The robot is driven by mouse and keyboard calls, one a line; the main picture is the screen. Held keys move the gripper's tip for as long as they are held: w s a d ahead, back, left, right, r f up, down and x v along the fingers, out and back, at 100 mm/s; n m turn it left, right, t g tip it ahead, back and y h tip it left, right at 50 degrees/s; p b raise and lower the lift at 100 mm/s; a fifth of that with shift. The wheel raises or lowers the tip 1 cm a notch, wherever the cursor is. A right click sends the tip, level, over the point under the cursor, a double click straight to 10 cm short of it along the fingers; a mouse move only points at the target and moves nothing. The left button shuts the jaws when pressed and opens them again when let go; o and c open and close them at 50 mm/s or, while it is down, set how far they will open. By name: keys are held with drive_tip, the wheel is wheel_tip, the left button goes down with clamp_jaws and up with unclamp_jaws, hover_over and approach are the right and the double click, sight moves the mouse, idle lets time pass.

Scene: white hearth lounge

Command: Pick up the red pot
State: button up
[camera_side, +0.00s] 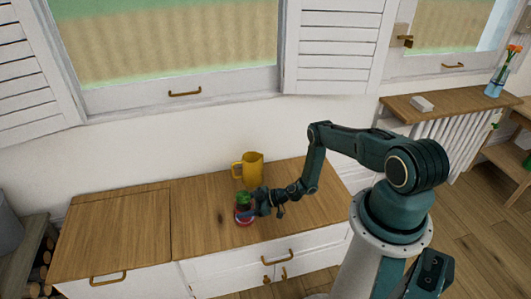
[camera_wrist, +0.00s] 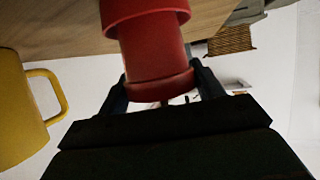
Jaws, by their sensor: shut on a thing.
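The red pot (camera_side: 242,217) is on or just above the wooden cabinet top, with a green plant (camera_side: 243,199) at it. In the wrist view the red pot (camera_wrist: 155,60) fills the upper middle, with its rim low between my fingers. My gripper (camera_side: 251,207) reaches it from the right in the side view. In the wrist view my gripper (camera_wrist: 160,88) has one finger on each side of the pot and is shut on it. I cannot tell whether the pot's base touches the wood.
A yellow pitcher (camera_side: 252,171) stands close behind the pot; it also shows at the left of the wrist view (camera_wrist: 18,110). The wooden top (camera_side: 120,230) is clear to the left. A wall with a shuttered window rises behind.

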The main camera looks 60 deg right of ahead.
wheel_tip(320, 180, up, 19)
drive_tip(key=shift+r, duration=0.2)
idle(0.7)
drive_tip(key=shift+r, duration=0.1)
idle(0.5)
